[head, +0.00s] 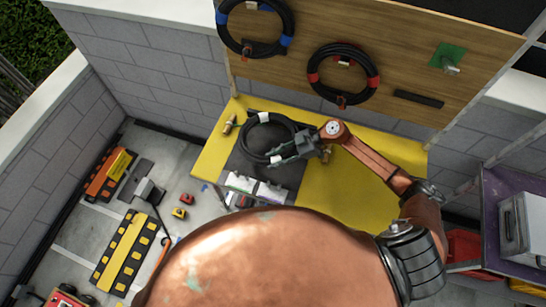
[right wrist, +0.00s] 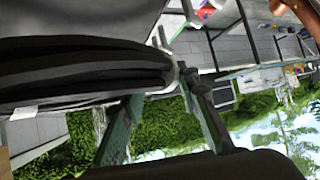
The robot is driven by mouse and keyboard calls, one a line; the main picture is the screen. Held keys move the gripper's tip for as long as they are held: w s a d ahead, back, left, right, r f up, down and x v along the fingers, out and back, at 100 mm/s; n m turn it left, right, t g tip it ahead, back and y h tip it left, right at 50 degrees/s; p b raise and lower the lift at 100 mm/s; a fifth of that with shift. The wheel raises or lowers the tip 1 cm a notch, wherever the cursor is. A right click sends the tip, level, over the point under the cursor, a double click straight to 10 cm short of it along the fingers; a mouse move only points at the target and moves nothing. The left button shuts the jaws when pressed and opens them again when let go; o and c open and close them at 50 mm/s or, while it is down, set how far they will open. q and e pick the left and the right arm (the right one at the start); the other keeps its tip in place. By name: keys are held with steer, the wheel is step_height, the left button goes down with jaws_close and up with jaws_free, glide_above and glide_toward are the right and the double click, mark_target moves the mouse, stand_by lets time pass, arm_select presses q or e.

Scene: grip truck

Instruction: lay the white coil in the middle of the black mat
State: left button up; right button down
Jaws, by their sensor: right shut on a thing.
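The white coil, a black cable ring with white ties (head: 242,142), is over the upper part of the black mat (head: 238,167) on the yellow table in the head view. My right gripper (head: 283,153) is shut on the coil's right lower side. I cannot tell whether the coil touches the mat. My left gripper is not in view.
The yellow table (head: 350,185) is clear to the right. A blue-tied coil (head: 289,18) and a red-tied coil (head: 374,83) hang on the wooden board behind. A small brass-coloured item (head: 229,123) stands at the table's left. White-topped boxes (head: 240,183) are at the mat's front edge.

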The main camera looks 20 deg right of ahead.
mark_target(275, 173)
steer(key=shift+w+m+t, duration=0.25)
steer(key=shift+m+t, duration=0.05)
step_height(275, 173, down, 9)
steer(key=b, duration=1)
steer(key=shift+s+f+b, duration=0.1)
steer(key=shift+b, duration=0.2)
steer(key=shift+f, duration=0.1)
steer(key=c, duration=1.4)
jaws_free()
steer(key=shift+s+d+f, duration=0.15)
steer(key=shift+f, duration=0.05)
steer(key=v, duration=1.2)
